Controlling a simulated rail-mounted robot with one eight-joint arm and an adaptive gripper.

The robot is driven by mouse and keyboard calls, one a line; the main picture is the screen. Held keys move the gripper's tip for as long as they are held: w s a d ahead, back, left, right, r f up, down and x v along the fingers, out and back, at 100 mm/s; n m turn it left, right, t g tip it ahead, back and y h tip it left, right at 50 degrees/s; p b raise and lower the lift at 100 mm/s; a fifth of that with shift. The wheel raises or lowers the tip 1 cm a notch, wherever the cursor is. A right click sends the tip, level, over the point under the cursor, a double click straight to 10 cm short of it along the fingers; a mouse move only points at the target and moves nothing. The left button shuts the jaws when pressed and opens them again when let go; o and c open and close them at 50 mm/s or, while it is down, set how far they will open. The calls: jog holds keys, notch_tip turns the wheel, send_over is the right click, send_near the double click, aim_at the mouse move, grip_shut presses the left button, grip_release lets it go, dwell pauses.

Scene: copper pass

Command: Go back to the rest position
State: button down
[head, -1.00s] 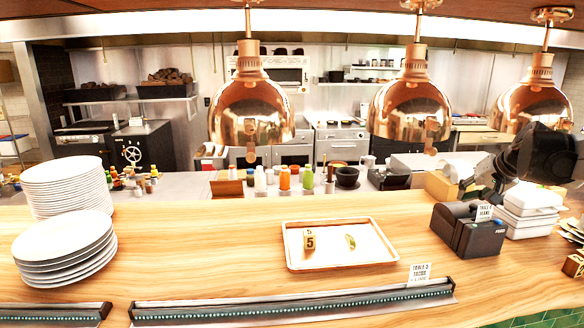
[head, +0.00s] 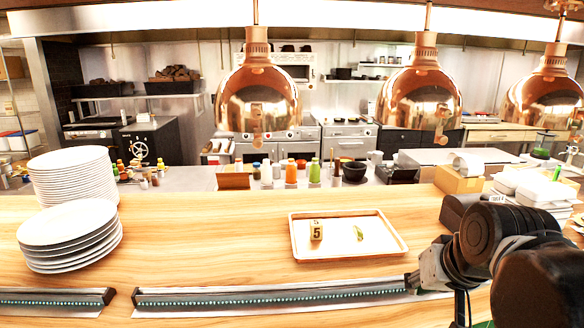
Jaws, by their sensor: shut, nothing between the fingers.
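My gripper (head: 416,281) is at the lower right in the head view, at the end of my black arm. It is low over the counter's front, close to the right end of the metal ticket rail, and looks shut and empty. Whether it touches the rail I cannot tell. The tray (head: 345,254) lies on the wooden counter to the upper left of my gripper.
Stacked white plates (head: 68,232) stand at the left. The ticket rail (head: 270,297) runs along the front edge. Copper lamps (head: 257,100) hang above. White containers (head: 535,190) and boxes crowd the back right, partly hidden by my arm. The counter between plates and tray is clear.

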jog(key=s+a+f+n, duration=0.1)
jog(key=s+a+f, duration=0.1)
jog(key=s+f, duration=0.4)
jog(key=shift+s+a+b, duration=0.3)
jog(key=shift+s+b, duration=0.1)
jog(key=shift+s, duration=0.1)
dwell(2.1)
